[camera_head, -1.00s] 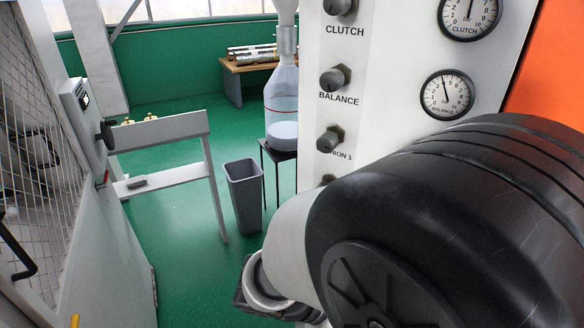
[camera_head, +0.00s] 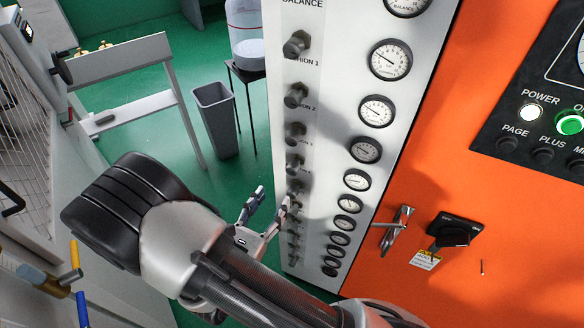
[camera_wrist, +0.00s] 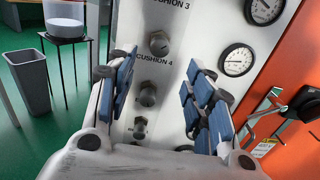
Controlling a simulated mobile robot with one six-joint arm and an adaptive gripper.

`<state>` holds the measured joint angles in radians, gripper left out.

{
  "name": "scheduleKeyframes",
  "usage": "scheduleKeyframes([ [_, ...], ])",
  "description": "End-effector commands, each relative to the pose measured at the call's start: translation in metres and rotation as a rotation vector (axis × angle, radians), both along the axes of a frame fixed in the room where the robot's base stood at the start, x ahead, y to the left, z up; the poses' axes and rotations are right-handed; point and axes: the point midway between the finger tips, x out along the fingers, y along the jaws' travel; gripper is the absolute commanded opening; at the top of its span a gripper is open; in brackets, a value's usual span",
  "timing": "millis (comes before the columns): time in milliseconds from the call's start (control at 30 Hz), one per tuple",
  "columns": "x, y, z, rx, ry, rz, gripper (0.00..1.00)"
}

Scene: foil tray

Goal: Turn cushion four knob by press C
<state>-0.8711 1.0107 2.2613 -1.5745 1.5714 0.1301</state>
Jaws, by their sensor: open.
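The cushion 4 knob (camera_head: 295,164) is one of a column of dark knobs on the press's pale panel (camera_head: 330,110). In the wrist view the cushion 4 knob (camera_wrist: 160,42) sits just above the "CUSHION 4" label, near the level of the fingertips. My gripper (camera_head: 272,198) is open beside the lower knobs, to their left in the head view. In the wrist view my gripper (camera_wrist: 159,70) has blue-padded fingers spread left and right, with the knob below the label (camera_wrist: 148,93) showing between them. I see no contact; the exact gap to the panel is unclear.
Gauges (camera_head: 365,150) run down the panel's right side. An orange cabinet (camera_head: 450,130) with a metal handle (camera_head: 396,231) and a black rotary switch (camera_head: 449,235) is further right. A grey bin (camera_head: 216,120) and a small black table (camera_head: 247,72) stand left of the panel.

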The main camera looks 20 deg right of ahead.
Motion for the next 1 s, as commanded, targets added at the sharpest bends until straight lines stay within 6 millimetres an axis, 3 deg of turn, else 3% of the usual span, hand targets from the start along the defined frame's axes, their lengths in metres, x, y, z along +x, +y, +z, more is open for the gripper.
scheduleKeyframes([
  [200, 0.037, -0.035, 0.000, 0.001, -0.001, -0.009, 0.48],
  [500, 0.082, -0.071, 0.000, 0.002, -0.001, -0.006, 0.48],
  [700, 0.097, -0.082, 0.000, 0.002, -0.001, -0.003, 0.48],
  [1000, 0.099, -0.084, 0.000, 0.001, -0.001, -0.002, 0.48],
])
